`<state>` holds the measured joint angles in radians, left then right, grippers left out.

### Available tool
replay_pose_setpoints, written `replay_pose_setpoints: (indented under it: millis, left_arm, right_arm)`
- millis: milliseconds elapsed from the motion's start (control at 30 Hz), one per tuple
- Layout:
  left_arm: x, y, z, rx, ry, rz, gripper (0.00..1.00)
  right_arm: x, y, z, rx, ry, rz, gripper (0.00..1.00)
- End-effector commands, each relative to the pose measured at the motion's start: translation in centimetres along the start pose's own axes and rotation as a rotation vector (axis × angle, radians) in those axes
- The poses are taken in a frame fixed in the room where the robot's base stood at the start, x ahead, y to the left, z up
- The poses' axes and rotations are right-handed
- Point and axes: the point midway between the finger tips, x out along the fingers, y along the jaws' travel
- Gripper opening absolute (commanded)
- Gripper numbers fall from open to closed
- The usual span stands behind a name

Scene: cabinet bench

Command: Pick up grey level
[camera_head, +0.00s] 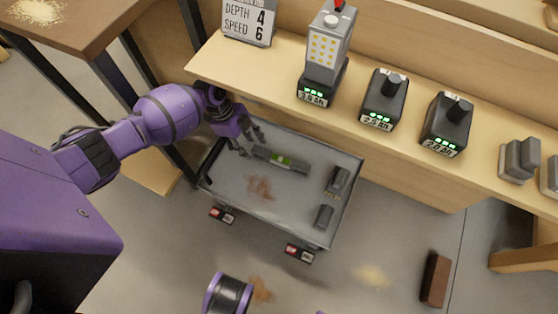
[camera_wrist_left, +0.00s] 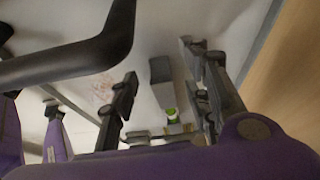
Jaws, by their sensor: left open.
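The grey level (camera_head: 281,160), a dark grey bar with a green vial at its middle, lies flat on the grey tray of the low cart. My left gripper (camera_head: 246,146) is open at the level's left end, over the cart's back left part. In the left wrist view, the level (camera_wrist_left: 162,80) shows between the spread fingers of my left gripper (camera_wrist_left: 158,60), with the green vial near the palm. I cannot tell whether the fingers touch it.
The cart tray (camera_head: 225,180) also holds a dark tool (camera_head: 338,181) and a small dark block (camera_head: 323,216) at its right. A black cart handle (camera_wrist_left: 80,58) crosses the wrist view. The shelf (camera_head: 275,83) with several batteries runs close behind. A brown block (camera_head: 435,280) lies on the floor.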

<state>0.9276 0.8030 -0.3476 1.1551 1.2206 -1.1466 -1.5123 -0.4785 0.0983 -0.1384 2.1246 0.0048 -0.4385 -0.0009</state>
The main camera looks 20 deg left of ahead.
Motion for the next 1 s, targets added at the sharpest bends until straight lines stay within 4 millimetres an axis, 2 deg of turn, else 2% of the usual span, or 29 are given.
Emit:
replay_pose_setpoints:
  millis: [67,400,667,933,1000]
  left_arm:
    - [0.4,0.0,-0.9,0.003,0.009,0.005,0.44]
    - [2.5,0.0,-6.3,0.005,0.008,0.005,0.44]
    - [3.1,0.0,-7.7,0.002,0.007,0.005,0.44]
    - [4.6,0.0,-11.5,0.004,0.009,0.004,0.44]
    - [5.7,0.1,-11.1,0.001,0.006,0.006,0.44]
  right_arm:
    - [-0.2,-0.3,0.5,0.007,-0.011,-0.002,0.4]
    - [-0.5,-0.3,0.3,0.007,-0.008,-0.002,0.4]
    - [-0.4,-0.3,0.3,0.007,-0.008,-0.002,0.4]
    - [-0.4,-0.3,0.3,0.006,-0.009,-0.002,0.4]
    - [0.1,-0.3,0.7,0.006,-0.014,-0.003,0.4]
